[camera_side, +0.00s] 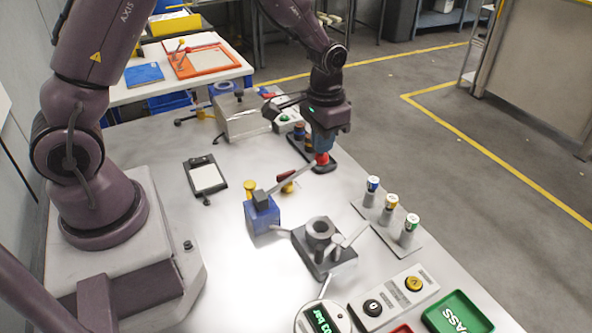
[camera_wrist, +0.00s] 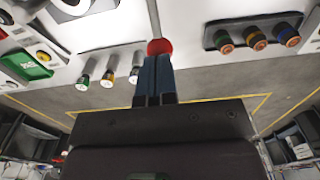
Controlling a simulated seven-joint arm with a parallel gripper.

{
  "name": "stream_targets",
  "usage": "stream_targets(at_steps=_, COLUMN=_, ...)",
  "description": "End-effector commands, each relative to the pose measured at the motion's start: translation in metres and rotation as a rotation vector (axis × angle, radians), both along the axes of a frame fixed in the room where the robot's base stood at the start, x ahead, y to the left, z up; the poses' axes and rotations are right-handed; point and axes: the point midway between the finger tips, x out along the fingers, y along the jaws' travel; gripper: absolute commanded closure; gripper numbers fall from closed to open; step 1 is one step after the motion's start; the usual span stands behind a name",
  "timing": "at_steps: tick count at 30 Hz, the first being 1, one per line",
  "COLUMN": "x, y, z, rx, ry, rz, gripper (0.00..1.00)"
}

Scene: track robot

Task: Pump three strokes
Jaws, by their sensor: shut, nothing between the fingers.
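The hand pump is a blue block (camera_side: 262,216) on the table with a grey lever (camera_side: 291,181) sloping up to the right. The lever ends in a red knob (camera_side: 322,159). The knob also shows in the wrist view (camera_wrist: 160,46), just beyond my fingertips. My gripper (camera_side: 320,150) is shut and empty, pointing down at the knob. Its blue fingers (camera_wrist: 154,62) lie together in the wrist view. I cannot tell whether they touch the knob. A round gauge (camera_side: 322,318) at the bottom edge has a green lit readout, partly cut off, ending in "bar".
A dark tray (camera_wrist: 216,45) with coloured cylinders stands close behind my gripper. A clamp-like fixture (camera_side: 322,255), a plate with three capped posts (camera_side: 389,222), a button panel (camera_side: 393,297) and a green PASS tray (camera_side: 459,317) lie nearer. Bare table surrounds the black-framed pad (camera_side: 207,177).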

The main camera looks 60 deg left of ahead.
Motion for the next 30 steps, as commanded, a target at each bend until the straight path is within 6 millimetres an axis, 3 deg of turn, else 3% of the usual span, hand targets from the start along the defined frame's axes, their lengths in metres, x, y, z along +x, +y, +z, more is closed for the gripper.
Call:
stream_targets(at_steps=16, x=0.000, y=0.000, z=0.044, rx=0.000, ry=-0.002, rz=0.000, gripper=1.00)
stream_targets(at_steps=30, x=0.000, y=0.000, z=0.048, rx=0.000, ry=-0.001, rz=0.000, gripper=1.00)
